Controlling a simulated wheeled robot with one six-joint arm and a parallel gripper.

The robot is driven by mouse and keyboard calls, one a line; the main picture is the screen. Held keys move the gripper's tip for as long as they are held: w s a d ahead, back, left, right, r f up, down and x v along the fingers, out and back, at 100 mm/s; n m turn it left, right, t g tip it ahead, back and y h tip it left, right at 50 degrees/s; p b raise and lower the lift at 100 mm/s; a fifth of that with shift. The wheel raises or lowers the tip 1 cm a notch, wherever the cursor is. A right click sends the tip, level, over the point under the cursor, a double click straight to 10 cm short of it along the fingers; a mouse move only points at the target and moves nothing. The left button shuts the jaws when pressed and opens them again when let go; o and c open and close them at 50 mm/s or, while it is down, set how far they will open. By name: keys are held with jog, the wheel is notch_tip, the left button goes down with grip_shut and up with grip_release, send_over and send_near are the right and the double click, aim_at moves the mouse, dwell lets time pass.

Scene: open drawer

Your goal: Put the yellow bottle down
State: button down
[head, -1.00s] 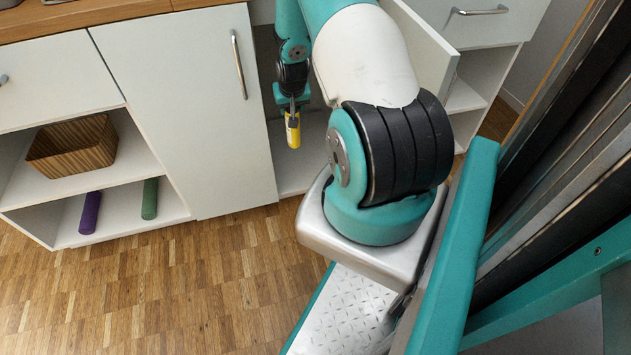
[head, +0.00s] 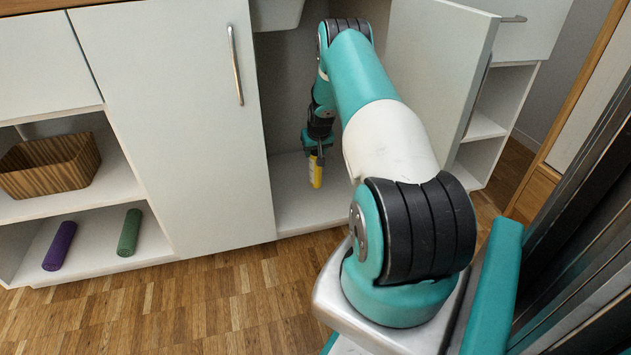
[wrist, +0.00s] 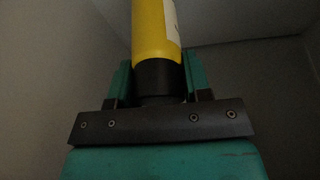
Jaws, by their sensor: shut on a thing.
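The yellow bottle (head: 316,172) hangs from my gripper (head: 318,150) in the open cabinet, above the pale cabinet floor (head: 300,205). In the wrist view the yellow bottle (wrist: 156,28) has a black neck and a white label patch. My gripper (wrist: 158,82) is shut on it there, with a green finger on each side of the black neck. The bottle looks near upright, a little tilted. I cannot tell from the head view exactly how far its lower end is from the cabinet floor.
The right cabinet door (head: 440,75) stands open beside my arm. A closed white door (head: 170,130) is on the left. A wicker basket (head: 48,165), a purple roll (head: 60,246) and a green roll (head: 129,232) sit on the left shelves. The cabinet floor around the bottle looks clear.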

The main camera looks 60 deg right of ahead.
aim_at(315, 172)
notch_tip(315, 172, down, 9)
jog(key=b, duration=0.3)
jog(key=shift+f+b, duration=0.15)
jog(key=shift+b, duration=0.15)
jog(key=c, duration=0.6)
grip_release()
jog(key=shift+o, duration=0.2)
jog(key=p+v, duration=0.6)
jog(key=v, duration=0.6)
jog(key=shift+w, duration=0.15)
